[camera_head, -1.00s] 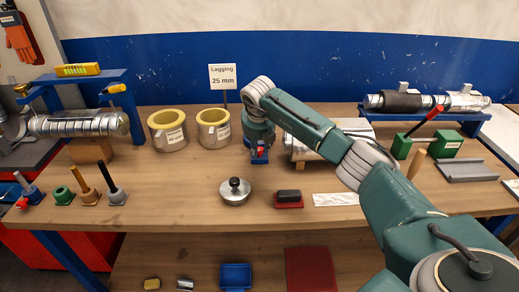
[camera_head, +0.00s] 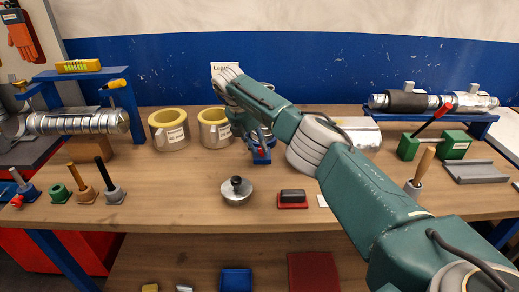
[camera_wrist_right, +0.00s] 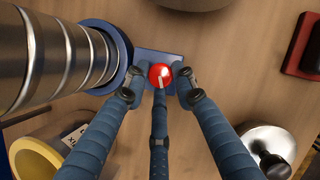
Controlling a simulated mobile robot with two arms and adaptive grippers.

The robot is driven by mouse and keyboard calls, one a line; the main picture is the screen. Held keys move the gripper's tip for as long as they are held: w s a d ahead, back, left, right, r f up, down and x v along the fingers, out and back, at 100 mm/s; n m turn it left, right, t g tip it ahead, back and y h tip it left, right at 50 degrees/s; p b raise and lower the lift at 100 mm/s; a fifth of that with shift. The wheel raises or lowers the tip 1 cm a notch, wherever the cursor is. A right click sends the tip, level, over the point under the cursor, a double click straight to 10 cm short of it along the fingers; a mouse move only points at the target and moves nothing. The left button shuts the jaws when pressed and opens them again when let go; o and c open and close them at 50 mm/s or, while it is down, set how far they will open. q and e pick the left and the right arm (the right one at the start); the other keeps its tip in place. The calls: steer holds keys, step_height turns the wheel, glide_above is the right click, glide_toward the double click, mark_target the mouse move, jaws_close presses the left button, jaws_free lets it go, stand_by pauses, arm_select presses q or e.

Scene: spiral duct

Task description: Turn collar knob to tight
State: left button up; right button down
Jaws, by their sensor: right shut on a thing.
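The collar knob (camera_wrist_right: 160,74) is a red ball-like knob with a pale pointer line on it, at the edge of a blue collar base (camera_wrist_right: 124,60). A ribbed metal duct (camera_wrist_right: 45,55) stands in the blue collar. In the wrist view the fingertips of my right gripper (camera_wrist_right: 160,84) are closed around the knob from both sides, with the third finger below it. In the head view the red knob (camera_head: 261,151) shows at the blue stand, and my right arm covers most of the duct. Any tight marking is not readable. My left gripper is not in view.
Two yellow-lined lagging rings (camera_head: 169,142) stand left of the collar. A metal lid with a black knob (camera_head: 236,190) and a red-based block (camera_head: 292,198) lie in front. A green clamp with a red lever (camera_head: 455,145) stands at right.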

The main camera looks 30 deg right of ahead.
steer(key=shift+w+d+r+m+g, duration=0.1)
steer(key=shift+d+r+m+g, duration=0.2)
steer(key=shift+m, duration=0.4)
steer(key=c, duration=1.5)
jaws_free()
steer(key=shift+o, duration=0.2)
steer(key=shift+s+d+f, duration=0.1)
steer(key=shift+s+f, duration=0.05)
steer(key=shift+s, duration=0.05)
steer(key=shift+w+a+r, duration=0.15)
steer(key=shift+a+r, duration=0.2)
steer(key=shift+r, duration=0.1)
steer(key=v, duration=1.1)
steer(key=shift+d, duration=0.15)
